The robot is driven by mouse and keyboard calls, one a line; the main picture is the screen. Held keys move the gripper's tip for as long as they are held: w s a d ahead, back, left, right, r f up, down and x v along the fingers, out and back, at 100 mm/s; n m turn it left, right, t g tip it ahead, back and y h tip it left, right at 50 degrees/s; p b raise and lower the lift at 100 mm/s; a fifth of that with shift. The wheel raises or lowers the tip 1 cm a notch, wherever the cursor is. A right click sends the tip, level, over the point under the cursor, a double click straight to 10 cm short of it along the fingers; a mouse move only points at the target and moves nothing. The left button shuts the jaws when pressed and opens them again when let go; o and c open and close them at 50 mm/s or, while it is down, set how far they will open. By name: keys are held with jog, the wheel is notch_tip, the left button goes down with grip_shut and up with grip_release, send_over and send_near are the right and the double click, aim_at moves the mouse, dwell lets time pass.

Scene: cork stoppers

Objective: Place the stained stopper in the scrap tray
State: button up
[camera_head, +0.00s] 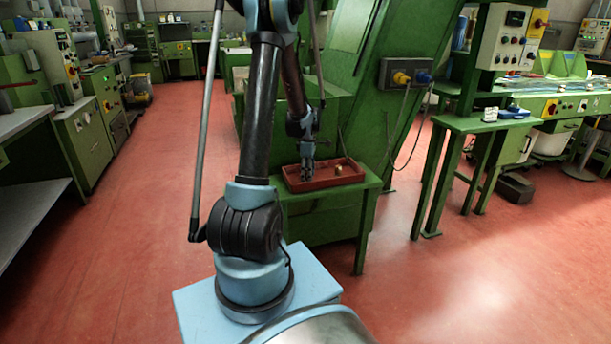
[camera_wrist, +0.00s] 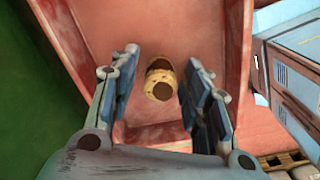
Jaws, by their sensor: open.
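My gripper (camera_head: 307,172) is open and reaches down over a red tray (camera_head: 330,183) on a green stand. In the wrist view a tan cork stopper (camera_wrist: 155,89) with dark brown patches shows between the two spread fingers of my gripper (camera_wrist: 163,66), with a gap on each side. The tray's red wall (camera_wrist: 236,60) surrounds it in that view. In the head view a small tan stopper (camera_head: 338,170) is in the tray, right of my gripper. I cannot tell whether both views show the same stopper.
The green stand (camera_head: 368,186) stands against a large green machine (camera_head: 365,90). A socket box with cables (camera_head: 405,76) hangs on the machine to the right. Another green bench (camera_head: 475,124) is farther right. The red floor is open on the left and at the front right.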

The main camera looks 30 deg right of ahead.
notch_tip(320, 180, up, 12)
jog(key=s+a+r+m, duration=0.1)
jog(key=a+r, duration=0.2)
jog(key=a, duration=0.4)
jog(key=s+a+r+m, duration=0.1)
jog(key=a+r, duration=0.1)
jog(key=a, duration=0.5)
jog(key=s+a+r+m+t, duration=0.1)
jog(key=s+a, duration=0.2)
jog(key=a, duration=0.3)
jog(key=s+a+r+m, duration=0.1)
jog(key=s+a+m, duration=0.1)
jog(key=a, duration=0.4)
jog(key=s+a+f+m, duration=0.2)
jog(key=s+a+f, duration=0.1)
jog(key=s+a, duration=0.4)
jog(key=s+a+f+m+t, duration=0.1)
jog(key=s+a+f, duration=0.3)
jog(key=s+a, duration=0.4)
jog(key=shift+s+a+m, duration=0.25)
jog(key=shift+s+m, duration=0.4)
jog(key=shift+m, duration=0.25)
jog(key=shift+f, duration=0.1)
